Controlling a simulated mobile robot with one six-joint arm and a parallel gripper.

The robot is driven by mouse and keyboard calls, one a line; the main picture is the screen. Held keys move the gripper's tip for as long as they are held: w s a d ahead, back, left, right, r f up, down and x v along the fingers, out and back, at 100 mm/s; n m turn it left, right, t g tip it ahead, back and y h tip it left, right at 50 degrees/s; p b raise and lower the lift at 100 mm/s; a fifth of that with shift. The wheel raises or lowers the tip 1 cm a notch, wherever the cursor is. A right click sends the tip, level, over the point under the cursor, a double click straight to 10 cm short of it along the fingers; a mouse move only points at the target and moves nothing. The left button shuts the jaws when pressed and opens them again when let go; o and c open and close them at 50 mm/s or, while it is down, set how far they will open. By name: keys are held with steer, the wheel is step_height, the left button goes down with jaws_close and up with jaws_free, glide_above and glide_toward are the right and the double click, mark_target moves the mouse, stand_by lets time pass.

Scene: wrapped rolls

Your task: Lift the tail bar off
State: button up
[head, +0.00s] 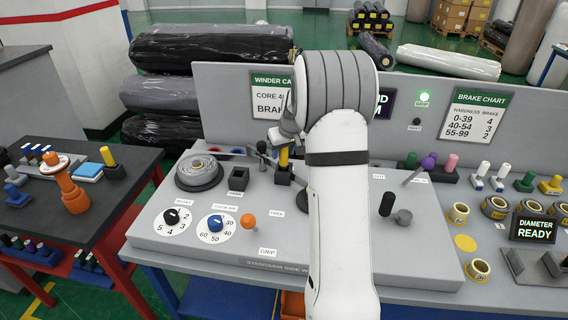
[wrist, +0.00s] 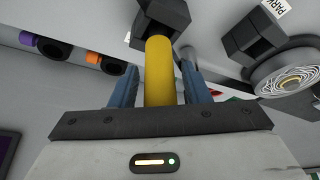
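A yellow upright handle (head: 284,158) stands in a dark square holder (head: 283,176) on the grey console, left of my arm. No readable label confirms that it is the tail bar. In the wrist view the yellow handle (wrist: 160,72) lies between the blue fingers of my gripper (wrist: 161,80), with its far end at a dark block (wrist: 160,18). A narrow gap shows on each side of the handle, so the gripper looks open around it. In the head view my wrist hides most of the gripper.
Dials (head: 172,217) and an orange knob (head: 248,219) are in front. A lever with a purple knob (head: 429,161) and a black-handled crank (head: 388,204) are right of my arm.

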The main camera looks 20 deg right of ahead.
jaws_close()
steer(key=shift+r, duration=0.1)
stand_by(0.4)
step_height(320, 180, up, 10)
steer(key=shift+b, duration=0.6)
steer(key=shift+r, duration=0.25)
